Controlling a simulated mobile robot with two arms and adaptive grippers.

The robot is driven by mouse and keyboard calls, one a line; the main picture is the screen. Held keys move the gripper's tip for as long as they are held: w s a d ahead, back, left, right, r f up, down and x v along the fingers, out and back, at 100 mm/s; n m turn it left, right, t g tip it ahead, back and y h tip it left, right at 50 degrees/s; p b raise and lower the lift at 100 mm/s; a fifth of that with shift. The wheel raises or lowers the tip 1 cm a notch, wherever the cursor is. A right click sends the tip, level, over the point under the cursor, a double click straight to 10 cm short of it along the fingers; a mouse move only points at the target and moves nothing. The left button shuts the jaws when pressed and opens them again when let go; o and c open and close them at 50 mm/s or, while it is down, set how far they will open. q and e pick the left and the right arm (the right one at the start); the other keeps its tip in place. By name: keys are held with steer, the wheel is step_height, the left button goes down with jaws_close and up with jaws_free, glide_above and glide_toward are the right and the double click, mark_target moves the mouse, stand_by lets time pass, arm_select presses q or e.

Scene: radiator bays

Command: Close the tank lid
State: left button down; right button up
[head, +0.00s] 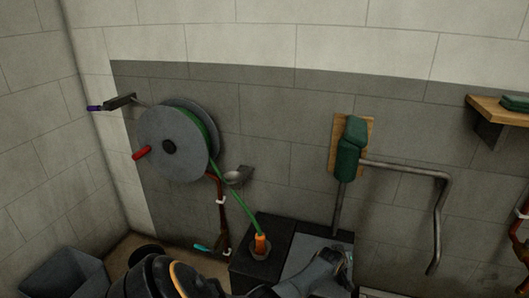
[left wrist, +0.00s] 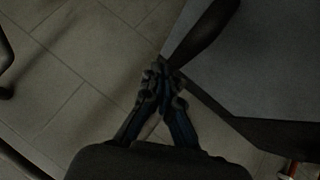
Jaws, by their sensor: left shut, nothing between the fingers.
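A dark box-shaped tank (head: 262,269) stands against the wall at the bottom centre of the head view. A flat grey panel (head: 303,245), which looks like its lid, shows on its right part; its exact angle is hard to tell. My left gripper (head: 342,262) is in front of this panel in the head view, shut and empty. In the left wrist view my shut fingertips (left wrist: 163,72) are by the dark edge of a large grey panel (left wrist: 265,60); I cannot tell whether they touch it. My right gripper is not in view.
An orange-ended green hose (head: 260,243) stands in the tank's left part and runs up to a grey wall reel (head: 168,125) with a red handle (head: 141,153). A green lever box (head: 351,148) and bent pipe (head: 410,170) are above right. A grey bin (head: 62,275) stands lower left.

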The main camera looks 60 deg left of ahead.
arm_select(q)
steer(key=shift+w+d+f+b, duration=0.15)
steer(key=shift+d+f+b, duration=0.1)
steer(key=shift+f, duration=0.2)
steer(key=shift+w+d+f+b, duration=0.15)
steer(key=shift+f+b, duration=0.1)
steer(key=shift+f, duration=0.4)
steer(key=shift+r, duration=0.1)
